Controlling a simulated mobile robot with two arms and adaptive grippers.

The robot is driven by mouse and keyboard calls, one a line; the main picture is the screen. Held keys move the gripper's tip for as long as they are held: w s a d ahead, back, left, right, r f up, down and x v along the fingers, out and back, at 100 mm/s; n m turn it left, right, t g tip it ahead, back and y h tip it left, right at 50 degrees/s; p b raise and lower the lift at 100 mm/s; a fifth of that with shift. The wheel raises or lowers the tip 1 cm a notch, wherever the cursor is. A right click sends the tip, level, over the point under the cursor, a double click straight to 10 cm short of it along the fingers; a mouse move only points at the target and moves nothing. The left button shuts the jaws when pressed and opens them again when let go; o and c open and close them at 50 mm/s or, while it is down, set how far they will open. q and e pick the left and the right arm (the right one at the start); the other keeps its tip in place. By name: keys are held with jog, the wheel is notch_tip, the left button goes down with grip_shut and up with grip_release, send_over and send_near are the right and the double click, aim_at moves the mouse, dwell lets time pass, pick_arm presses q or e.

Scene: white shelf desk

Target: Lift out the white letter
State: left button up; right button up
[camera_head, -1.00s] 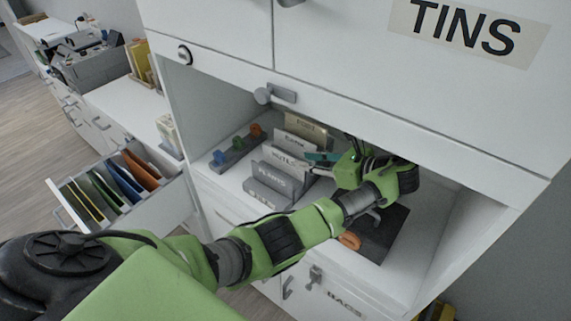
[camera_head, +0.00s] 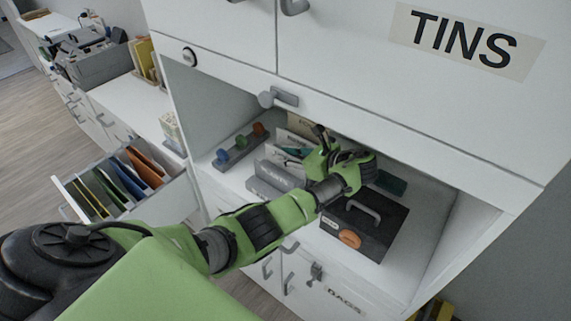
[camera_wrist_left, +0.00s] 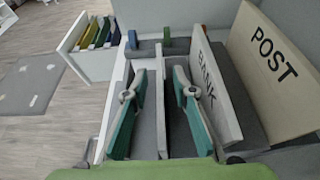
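A grey rack (camera_head: 268,178) with upright labelled panels stands inside the open shelf. In the left wrist view, an off-white panel marked BANK (camera_wrist_left: 213,85) and a beige one marked POST (camera_wrist_left: 266,70) stand to the right of the fingers. My left gripper (camera_wrist_left: 158,93) is open, its teal fingers pointing down among the panels. A thin pale upright edge (camera_wrist_left: 160,115) shows between the fingers; I cannot tell whether it is a letter or a divider. In the head view, my left gripper (camera_head: 294,152) is over the rack and partly hides it. My right gripper is not seen.
A dark box with a handle (camera_head: 368,220) stands right of the rack. A holder with coloured knobs (camera_head: 240,147) is to its left. An open drawer of coloured folders (camera_head: 120,185) juts out at left. The shelf's upper edge hangs above my arm.

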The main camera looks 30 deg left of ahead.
pick_arm(q)
grip_shut()
jog(key=shift+r, duration=0.15)
notch_tip(320, 180, up, 10)
jog(key=shift+f, duration=0.1)
dwell(0.4)
